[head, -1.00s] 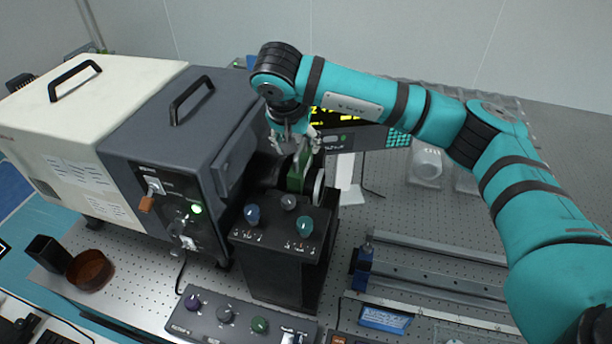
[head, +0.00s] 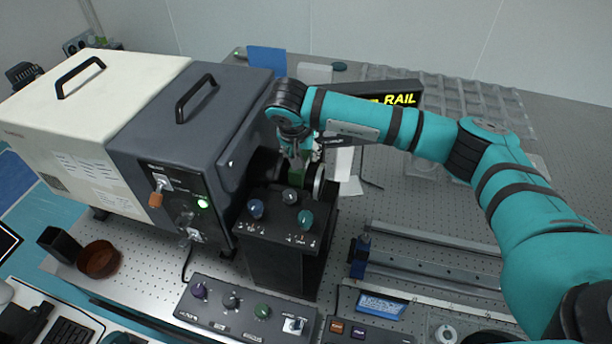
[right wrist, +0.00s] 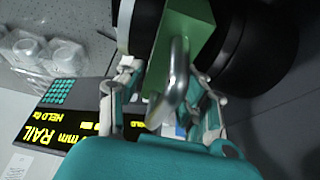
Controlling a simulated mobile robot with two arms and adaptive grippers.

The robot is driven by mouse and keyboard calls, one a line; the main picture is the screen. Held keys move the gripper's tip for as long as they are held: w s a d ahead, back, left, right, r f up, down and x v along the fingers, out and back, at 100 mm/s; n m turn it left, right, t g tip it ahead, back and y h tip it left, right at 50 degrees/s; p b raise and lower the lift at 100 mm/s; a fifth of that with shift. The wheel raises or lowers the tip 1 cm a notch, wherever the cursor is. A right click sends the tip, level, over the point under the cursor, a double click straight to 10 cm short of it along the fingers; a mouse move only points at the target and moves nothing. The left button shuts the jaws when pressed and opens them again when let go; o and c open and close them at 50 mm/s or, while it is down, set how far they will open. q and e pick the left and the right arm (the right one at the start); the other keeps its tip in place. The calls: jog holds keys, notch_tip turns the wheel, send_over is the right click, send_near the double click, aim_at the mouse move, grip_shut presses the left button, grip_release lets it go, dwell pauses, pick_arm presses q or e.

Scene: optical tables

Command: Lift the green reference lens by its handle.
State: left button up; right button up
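The green reference lens (head: 297,176) is a green block sitting in the black housing beside the grey box in the head view. In the right wrist view its green body (right wrist: 190,32) fills the top middle, with a curved metal handle (right wrist: 173,85) reaching toward my gripper. My right gripper (head: 301,157) is just above the lens. In the right wrist view its fingers (right wrist: 162,103) stand apart on either side of the handle, and I see gaps between fingers and handle. The lower part of the lens is hidden by the housing. My left gripper is not in view.
The dark grey box (head: 150,145) rises close on the left. A display (head: 405,98) reading RAIL stands behind the arm. Metal rails (head: 430,260) lie on the right, and a knob panel (head: 245,312) sits in front.

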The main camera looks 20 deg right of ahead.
grip_shut()
jog(key=shift+w+r, duration=0.1)
jog(key=shift+r, duration=0.05)
